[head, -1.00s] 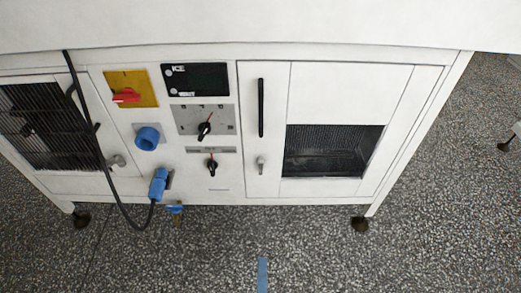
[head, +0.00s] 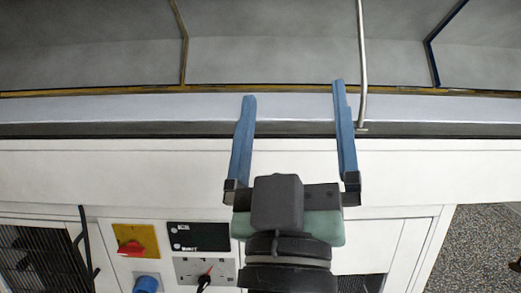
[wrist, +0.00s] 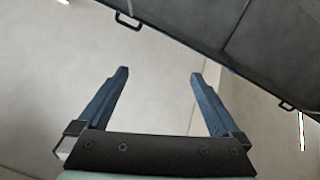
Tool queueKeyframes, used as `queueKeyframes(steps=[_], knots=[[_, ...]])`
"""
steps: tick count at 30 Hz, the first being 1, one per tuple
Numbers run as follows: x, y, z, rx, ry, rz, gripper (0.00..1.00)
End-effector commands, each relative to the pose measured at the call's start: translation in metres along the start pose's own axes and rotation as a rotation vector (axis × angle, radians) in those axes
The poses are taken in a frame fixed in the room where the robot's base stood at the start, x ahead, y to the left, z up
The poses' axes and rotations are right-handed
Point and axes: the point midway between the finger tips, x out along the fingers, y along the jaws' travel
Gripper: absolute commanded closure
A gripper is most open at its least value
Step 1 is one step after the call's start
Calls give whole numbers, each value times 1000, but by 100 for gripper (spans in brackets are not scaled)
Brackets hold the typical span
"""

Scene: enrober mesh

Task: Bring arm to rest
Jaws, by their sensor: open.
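My gripper (head: 292,92) is open, with its two blue fingers spread wide and nothing between them. In the head view it is raised in front of the white machine (head: 70,175), with its fingertips over the metal ledge along the machine's top front. In the wrist view my gripper (wrist: 156,75) also shows open and empty, against a plain pale background. I cannot tell the gap between the fingers and the machine.
A thin metal rod (head: 361,60) stands close beside the right finger. Grey panels with a yellow edge (head: 90,93) lie behind the ledge. A red switch on a yellow plate (head: 135,240) and a knob (head: 204,280) are on the front. Speckled floor (head: 480,240) is clear at right.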

Motion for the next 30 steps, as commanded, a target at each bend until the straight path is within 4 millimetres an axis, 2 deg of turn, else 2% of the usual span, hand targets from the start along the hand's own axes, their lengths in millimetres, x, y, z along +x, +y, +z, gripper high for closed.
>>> queueKeyframes(steps=[1,7,17,30], knots=[[10,5,-36,76,45,-2,0],[17,15,-136,352,164,-52,0],[71,33,-195,355,151,-54,0],[157,63,-299,353,150,-54,0]])
